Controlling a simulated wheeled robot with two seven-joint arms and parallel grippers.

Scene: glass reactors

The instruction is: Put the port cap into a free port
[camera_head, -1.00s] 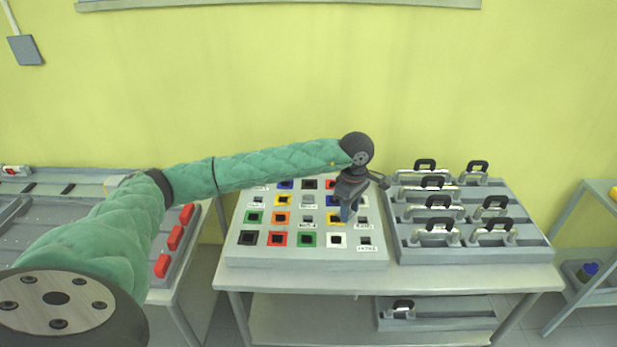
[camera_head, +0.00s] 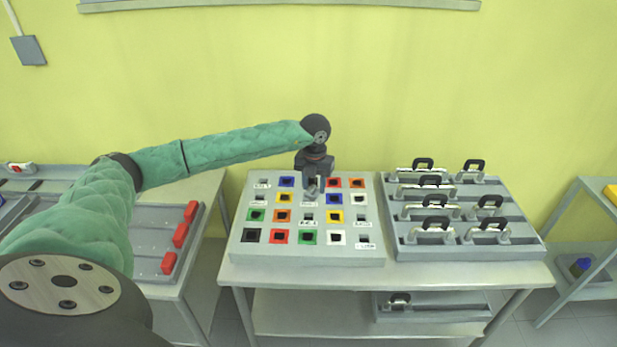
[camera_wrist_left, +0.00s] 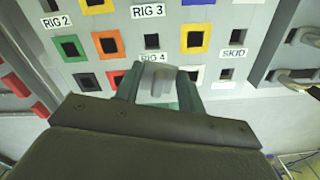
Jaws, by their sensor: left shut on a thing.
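The port board (camera_head: 233,250) is a sloped grey panel on the middle table, with rows of dark square ports, many in coloured frames. My left gripper (camera_head: 312,190) is over the upper middle of the board, pointing down. In the left wrist view its fingers (camera_wrist_left: 157,88) are shut on a light grey block, the port cap (camera_wrist_left: 157,78). The cap and fingers cover part of the board and partly hide the RIG 4 label (camera_wrist_left: 152,58). Whether the cap touches the board cannot be told. An orange-framed port (camera_wrist_left: 107,46) shows open to its left. My right gripper is not in view.
Right of the board, a grey rack (camera_head: 470,251) holds several metal pieces with black handles. A left table (camera_head: 205,200) carries a grey tray with red blocks (camera_head: 180,235). A shelf (camera_head: 565,240) stands at far right.

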